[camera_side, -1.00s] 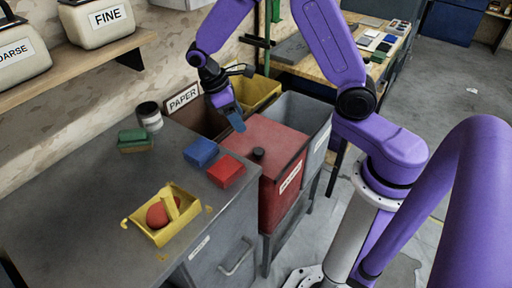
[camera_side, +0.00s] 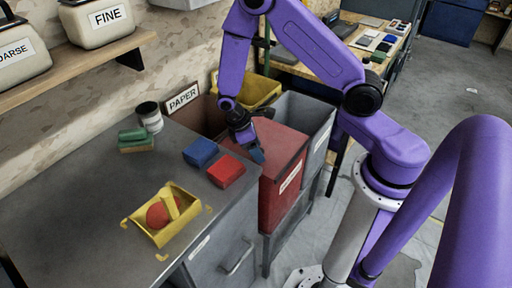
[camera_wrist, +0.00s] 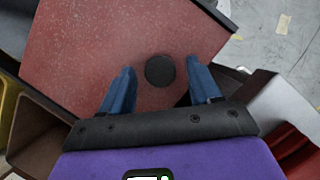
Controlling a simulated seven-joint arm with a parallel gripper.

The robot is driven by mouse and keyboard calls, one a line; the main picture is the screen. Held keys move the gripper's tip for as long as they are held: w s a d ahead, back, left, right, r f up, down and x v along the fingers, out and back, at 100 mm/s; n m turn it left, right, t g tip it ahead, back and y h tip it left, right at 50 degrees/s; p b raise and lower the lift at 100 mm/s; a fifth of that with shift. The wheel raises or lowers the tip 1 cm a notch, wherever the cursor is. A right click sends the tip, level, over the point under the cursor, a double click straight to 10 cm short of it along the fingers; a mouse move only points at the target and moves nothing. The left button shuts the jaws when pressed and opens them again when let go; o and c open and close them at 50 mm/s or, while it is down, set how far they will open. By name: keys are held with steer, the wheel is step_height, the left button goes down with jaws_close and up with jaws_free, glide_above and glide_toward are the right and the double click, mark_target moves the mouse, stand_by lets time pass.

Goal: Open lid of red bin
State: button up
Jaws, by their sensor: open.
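The red bin (camera_side: 280,205) stands beside the grey workbench with its flat red lid (camera_side: 283,141) shut. The lid also fills much of the wrist view (camera_wrist: 100,45). Its round black knob (camera_wrist: 160,70) shows in the wrist view, just ahead of and between my two blue fingertips. My gripper (camera_side: 257,156) points down at the lid, and in the side view it hides the knob. In the wrist view my gripper (camera_wrist: 158,85) is open, one finger on each side of the knob. I cannot tell whether the fingers touch the lid.
A brown bin (camera_side: 200,113) with a PAPER sign, a yellow bin (camera_side: 262,92) and a grey bin (camera_side: 309,117) adjoin the red one. On the bench are a blue block (camera_side: 200,152), a red block (camera_side: 226,171) and a yellow tray (camera_side: 157,237).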

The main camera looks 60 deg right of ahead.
jaws_close()
steer(key=d, duration=1.6)
steer(key=shift+d, duration=0.4)
jaws_free()
steer(key=shift+r, duration=0.15)
steer(key=v, duration=1.7)
steer(key=shift+a+r, duration=0.1)
steer(key=shift+a, duration=0.05)
